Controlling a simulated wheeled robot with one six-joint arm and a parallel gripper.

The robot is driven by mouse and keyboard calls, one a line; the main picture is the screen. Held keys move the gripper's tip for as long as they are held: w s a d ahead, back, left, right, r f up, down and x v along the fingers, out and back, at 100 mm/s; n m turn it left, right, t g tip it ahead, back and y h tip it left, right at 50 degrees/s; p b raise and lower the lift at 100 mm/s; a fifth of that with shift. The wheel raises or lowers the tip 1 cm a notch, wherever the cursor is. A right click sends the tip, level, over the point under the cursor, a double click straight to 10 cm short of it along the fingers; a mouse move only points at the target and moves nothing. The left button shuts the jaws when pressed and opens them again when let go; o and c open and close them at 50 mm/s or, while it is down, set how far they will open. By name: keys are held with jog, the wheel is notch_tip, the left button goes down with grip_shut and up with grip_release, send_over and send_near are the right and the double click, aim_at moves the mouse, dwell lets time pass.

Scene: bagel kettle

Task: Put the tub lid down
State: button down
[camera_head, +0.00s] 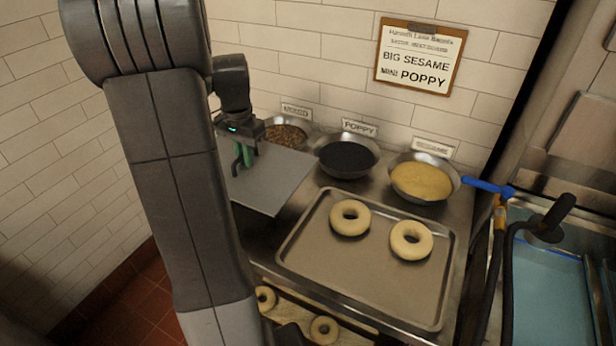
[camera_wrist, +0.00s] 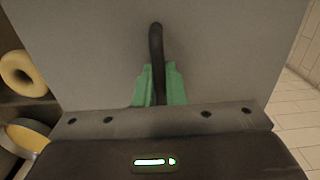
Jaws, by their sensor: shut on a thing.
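The tub lid (camera_head: 268,184) is a flat grey square plate at the left of the steel counter in the head view, left of the poppy bowl. In the wrist view the lid (camera_wrist: 90,45) fills most of the picture, with a dark bar handle (camera_wrist: 156,50) standing out from it. My gripper (camera_head: 243,156) has green fingers and is shut on the handle. The fingers also show in the wrist view (camera_wrist: 160,88). The lid's near edge juts out left of the tray. I cannot tell whether its underside touches anything.
A tray (camera_head: 290,256) with two bagels lies right of the lid. A bowl of mixed seeds (camera_head: 286,135), a poppy bowl (camera_head: 346,158) and a sesame bowl (camera_head: 421,181) stand along the wall. More bagels (camera_head: 324,329) lie on a lower level. A blue-handled tool (camera_head: 487,187) is at the right.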

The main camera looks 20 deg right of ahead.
jog(key=shift+s+f, duration=0.1)
jog(key=shift+f, duration=4.7)
jog(key=c, duration=1.5)
grip_release()
notch_tip(320, 180, up, 12)
jog(key=shift+r, duration=0.15)
